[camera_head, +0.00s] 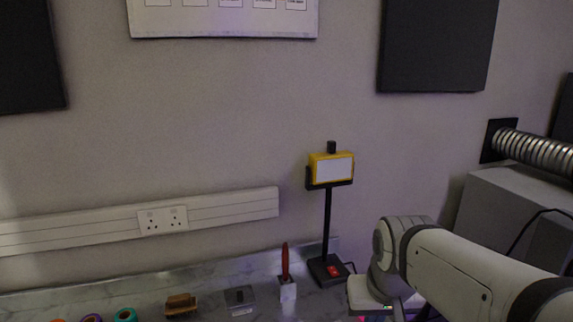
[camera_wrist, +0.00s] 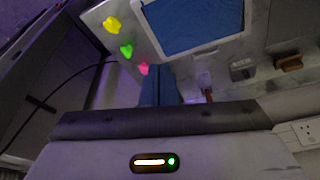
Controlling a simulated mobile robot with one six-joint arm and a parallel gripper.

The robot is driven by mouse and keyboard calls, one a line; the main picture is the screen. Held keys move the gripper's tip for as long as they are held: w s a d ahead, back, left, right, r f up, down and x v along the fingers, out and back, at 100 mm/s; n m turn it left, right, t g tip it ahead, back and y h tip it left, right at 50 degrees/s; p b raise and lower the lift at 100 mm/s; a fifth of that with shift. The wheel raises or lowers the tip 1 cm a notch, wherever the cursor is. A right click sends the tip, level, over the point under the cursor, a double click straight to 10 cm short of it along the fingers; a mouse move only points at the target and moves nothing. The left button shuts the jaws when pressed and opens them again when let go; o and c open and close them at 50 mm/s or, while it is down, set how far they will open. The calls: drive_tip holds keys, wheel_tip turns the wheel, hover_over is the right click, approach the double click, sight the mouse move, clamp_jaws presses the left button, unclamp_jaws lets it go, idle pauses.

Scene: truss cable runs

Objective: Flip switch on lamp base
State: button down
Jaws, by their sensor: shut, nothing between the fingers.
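The lamp has a yellow head with a white panel (camera_head: 333,168) on a thin black post in the head view. Its black base (camera_head: 322,276) stands on the bench against the wall, with a red switch (camera_head: 333,270) on top. I cannot tell whether the lamp is lit. My arm's end is right of the base in the head view; its fingers do not show there. In the wrist view my gripper (camera_wrist: 158,72) is shut and empty, its fingers pointing over the bench. The lamp cannot be made out in the wrist view.
A red-handled tool in a white block (camera_head: 287,288) stands just left of the lamp base. A grey box (camera_head: 240,297), a wooden brush (camera_head: 181,304) and coloured rings (camera_head: 125,315) lie further left. A blue-bottomed tray (camera_wrist: 195,22) and small coloured pieces (camera_wrist: 127,50) lie ahead.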

drive_tip(key=s+f, duration=0.3)
drive_tip(key=s, duration=0.3)
drive_tip(key=shift+s, duration=0.15)
drive_tip(key=shift+r, duration=0.1)
